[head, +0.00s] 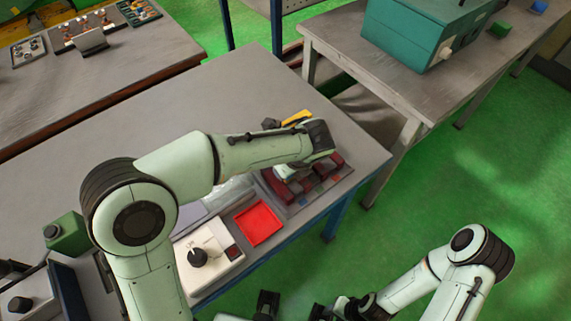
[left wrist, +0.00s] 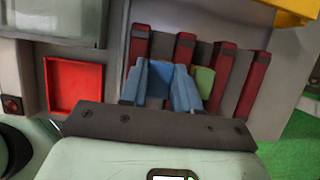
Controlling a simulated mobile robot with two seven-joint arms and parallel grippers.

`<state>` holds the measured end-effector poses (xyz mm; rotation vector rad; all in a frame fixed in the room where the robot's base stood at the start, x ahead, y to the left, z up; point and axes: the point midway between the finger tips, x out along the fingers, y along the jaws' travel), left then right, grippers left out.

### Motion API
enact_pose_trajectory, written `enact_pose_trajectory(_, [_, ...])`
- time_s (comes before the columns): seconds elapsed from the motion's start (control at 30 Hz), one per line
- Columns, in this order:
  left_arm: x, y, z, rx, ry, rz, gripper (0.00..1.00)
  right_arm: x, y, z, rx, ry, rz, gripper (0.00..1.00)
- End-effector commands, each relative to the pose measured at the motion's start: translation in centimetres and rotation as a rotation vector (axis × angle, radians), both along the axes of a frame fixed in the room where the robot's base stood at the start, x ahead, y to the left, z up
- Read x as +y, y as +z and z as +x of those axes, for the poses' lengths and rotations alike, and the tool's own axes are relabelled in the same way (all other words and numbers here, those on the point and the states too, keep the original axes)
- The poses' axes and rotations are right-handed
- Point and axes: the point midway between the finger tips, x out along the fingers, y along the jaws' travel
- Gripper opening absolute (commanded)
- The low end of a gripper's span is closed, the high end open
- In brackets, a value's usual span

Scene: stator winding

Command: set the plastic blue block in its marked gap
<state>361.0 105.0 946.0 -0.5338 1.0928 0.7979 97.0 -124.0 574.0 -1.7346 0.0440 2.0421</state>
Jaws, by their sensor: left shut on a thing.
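My left gripper (left wrist: 160,92) is shut on the blue block (left wrist: 158,78), which it holds over the rack of dark red bars (left wrist: 247,85). The block is in front of the bars at the left part of the rack. I cannot tell whether it touches them or sits in a gap. A green block (left wrist: 205,80) stands between two bars to its right. In the head view my left gripper (head: 293,172) is over the rack (head: 325,183); the wrist hides its fingertips and the blue block. My right gripper (head: 345,307) is low at the bottom edge, away from the table, its jaws unclear.
A red tray (head: 258,223) and a white box with a black knob (head: 208,254) stand left of the rack. A yellow part (head: 297,118) lies behind it. A teal machine (head: 425,32) is on the back bench. The grey table (head: 130,130) is clear behind the arm.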

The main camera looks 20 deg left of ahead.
Motion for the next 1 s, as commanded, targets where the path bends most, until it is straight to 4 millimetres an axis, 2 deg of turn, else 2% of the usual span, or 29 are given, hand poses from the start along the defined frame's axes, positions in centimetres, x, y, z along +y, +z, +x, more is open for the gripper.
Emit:
enact_pose_trajectory(0.87, [0.01,-0.25,0.02,0.0,0.0,0.0,0.0,0.0,0.54,0.22,-0.002,0.0,0.0,0.43])
enact_pose_trajectory(0.9, [0.0,-0.26,0.01,0.0,0.0,0.0,0.34,0.0,0.54,0.22,-0.002,0.0,0.0,0.43])
enact_pose_trajectory(1.0, [0.0,-0.26,0.01,0.0,0.0,0.0,0.61,0.0,0.54,0.22,-0.002,0.0,0.0,0.43])
